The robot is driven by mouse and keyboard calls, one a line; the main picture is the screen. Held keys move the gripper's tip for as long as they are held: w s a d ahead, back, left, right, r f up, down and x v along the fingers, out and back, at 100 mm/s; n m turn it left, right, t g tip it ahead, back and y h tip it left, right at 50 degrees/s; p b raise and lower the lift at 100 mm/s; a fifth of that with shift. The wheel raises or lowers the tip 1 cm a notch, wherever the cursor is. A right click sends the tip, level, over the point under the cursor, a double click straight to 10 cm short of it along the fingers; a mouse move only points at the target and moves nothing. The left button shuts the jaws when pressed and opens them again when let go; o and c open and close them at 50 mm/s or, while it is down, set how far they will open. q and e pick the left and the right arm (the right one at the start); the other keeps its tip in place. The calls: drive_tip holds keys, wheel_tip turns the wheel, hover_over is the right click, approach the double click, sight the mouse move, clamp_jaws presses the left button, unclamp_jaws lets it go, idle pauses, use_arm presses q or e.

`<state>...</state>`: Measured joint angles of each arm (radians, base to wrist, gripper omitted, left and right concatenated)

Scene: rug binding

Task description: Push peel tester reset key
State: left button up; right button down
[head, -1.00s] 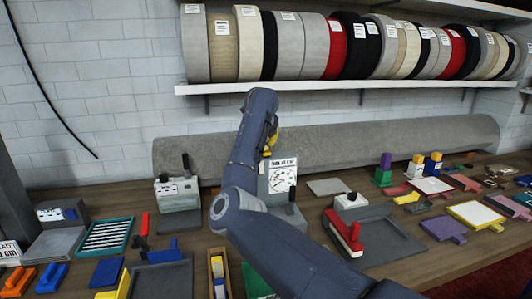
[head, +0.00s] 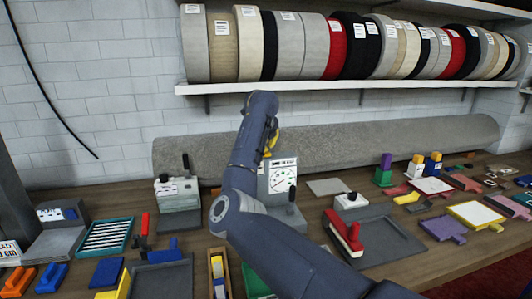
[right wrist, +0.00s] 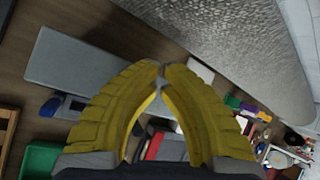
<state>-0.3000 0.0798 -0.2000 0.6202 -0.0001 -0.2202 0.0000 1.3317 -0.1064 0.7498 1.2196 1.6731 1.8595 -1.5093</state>
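A grey instrument with a white dial face (head: 283,178) and a label on top stands on the bench behind my right arm; I take it to be the peel tester. My right gripper (head: 272,140) shows as a bit of yellow beside the instrument's top left. In the right wrist view its two yellow fingers (right wrist: 162,70) bow together with their tips meeting, and nothing shows between them. My left gripper is in no view.
Another grey device with a black lever (head: 178,193) stands to the left. A red-handled tool on a dark plate (head: 390,240) lies to the right. A long grey carpet roll (head: 400,140) lies along the wall below a shelf of tape rolls (head: 300,45). Trays and blocks crowd the front.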

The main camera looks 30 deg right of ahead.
drive_tip(key=shift+r, duration=0.95)
drive_tip(key=shift+r, duration=0.15)
drive_tip(key=shift+r, duration=2.35)
